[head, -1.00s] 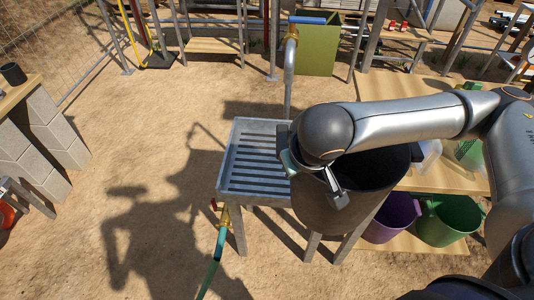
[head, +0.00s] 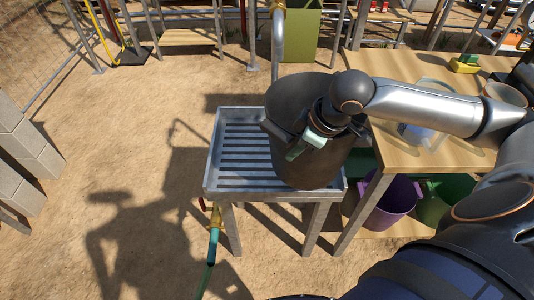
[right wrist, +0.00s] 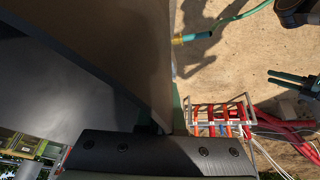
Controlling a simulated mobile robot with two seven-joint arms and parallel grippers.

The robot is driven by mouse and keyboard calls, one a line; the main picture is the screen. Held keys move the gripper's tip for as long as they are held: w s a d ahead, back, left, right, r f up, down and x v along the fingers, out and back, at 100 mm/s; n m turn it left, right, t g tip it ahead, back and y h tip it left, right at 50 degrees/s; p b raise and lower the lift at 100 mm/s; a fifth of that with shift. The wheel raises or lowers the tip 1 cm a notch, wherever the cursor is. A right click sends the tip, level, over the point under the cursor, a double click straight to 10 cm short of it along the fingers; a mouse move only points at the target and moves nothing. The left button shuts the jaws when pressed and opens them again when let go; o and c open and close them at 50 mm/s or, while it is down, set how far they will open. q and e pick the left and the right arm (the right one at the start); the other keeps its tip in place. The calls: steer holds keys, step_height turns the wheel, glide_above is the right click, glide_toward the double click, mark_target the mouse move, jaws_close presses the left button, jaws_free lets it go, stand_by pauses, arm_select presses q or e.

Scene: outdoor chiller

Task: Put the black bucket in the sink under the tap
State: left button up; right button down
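The black bucket (head: 315,170) is at the right part of the metal slatted sink (head: 234,183) in the head view, hiding that part. It looks tilted. I cannot tell whether it touches the slats. The grey tap pipe (head: 278,42) stands behind the sink, just behind the bucket. My right gripper (head: 306,144) is shut on the bucket's rim on the near side. In the right wrist view the bucket's wall (right wrist: 120,50) fills the upper left, against the gripper. Dark prongs at the right of that view may be my left gripper (right wrist: 290,80); their opening is unclear.
A wooden table (head: 400,155) adjoins the sink on the right, with a purple bucket (head: 380,205) and a green bucket (head: 432,200) below it. A green hose (head: 212,250) hangs from the sink's near left. Sandy ground at the left is open.

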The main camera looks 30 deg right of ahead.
mark_target(271, 140)
steer(key=w+f, duration=0.1)
steer(key=w, duration=0.1)
steer(key=w+a+f, duration=0.1)
steer(key=w, duration=0.2)
steer(key=w+f, duration=0.1)
steer(key=w, duration=0.1)
steer(key=shift+w+a, duration=0.15)
steer(key=shift+w, duration=0.05)
steer(key=w+d+b+x, duration=0.1)
steer(key=x, duration=0.9)
steer(key=shift+w, duration=0.4)
steer(key=shift+a+f, duration=0.15)
steer(key=shift+f, duration=0.15)
steer(key=c, duration=1.1)
jaws_free()
steer(key=shift+s, duration=0.1)
steer(key=shift+o, duration=0.2)
